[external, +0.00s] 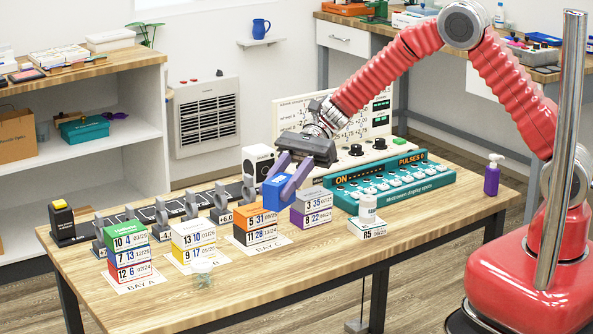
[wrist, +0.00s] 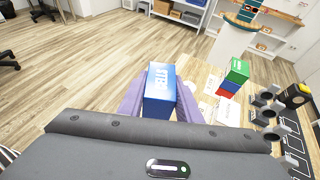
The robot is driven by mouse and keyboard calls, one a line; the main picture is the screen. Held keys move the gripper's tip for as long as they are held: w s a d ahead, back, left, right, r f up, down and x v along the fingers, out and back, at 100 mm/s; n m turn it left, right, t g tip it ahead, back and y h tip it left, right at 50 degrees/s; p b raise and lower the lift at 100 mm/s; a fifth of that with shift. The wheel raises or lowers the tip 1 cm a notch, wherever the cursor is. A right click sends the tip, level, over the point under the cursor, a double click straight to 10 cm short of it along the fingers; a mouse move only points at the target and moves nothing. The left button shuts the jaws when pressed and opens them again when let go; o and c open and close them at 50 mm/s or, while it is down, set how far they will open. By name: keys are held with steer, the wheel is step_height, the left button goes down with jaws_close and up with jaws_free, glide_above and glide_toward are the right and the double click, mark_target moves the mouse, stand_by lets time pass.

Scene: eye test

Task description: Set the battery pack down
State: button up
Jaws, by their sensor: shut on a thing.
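My gripper (external: 282,186) has purple fingers and is shut on a blue block, which I take as the battery pack (external: 277,192). In the external view the block is between the orange-topped stack (external: 255,221) on the Bay C card and the grey-topped stack (external: 313,203). Its lower end looks close to the orange stack's top; I cannot tell whether they touch. In the wrist view the blue block (wrist: 159,84) sits between both fingers, with pale lettering too small to read. What is under it is hidden.
Left along the wooden table (external: 170,300) stand a green-blue-red stack (external: 130,248) and a yellow-and-white stack (external: 194,242). A small clear cup (external: 202,274) is in front. A white jar on a block (external: 368,222) and a teal switch panel (external: 395,186) stand right. The front right is bare.

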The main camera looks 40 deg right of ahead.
steer(key=w+a+r+m+t+y, duration=0.1)
steer(key=w+a+r+m+t, duration=0.4)
steer(key=a+t, duration=0.1)
step_height(320, 180, down, 11)
steer(key=shift+w, duration=0.15)
stand_by(0.4)
steer(key=shift+f, duration=3.1)
steer(key=shift+f, duration=1.85)
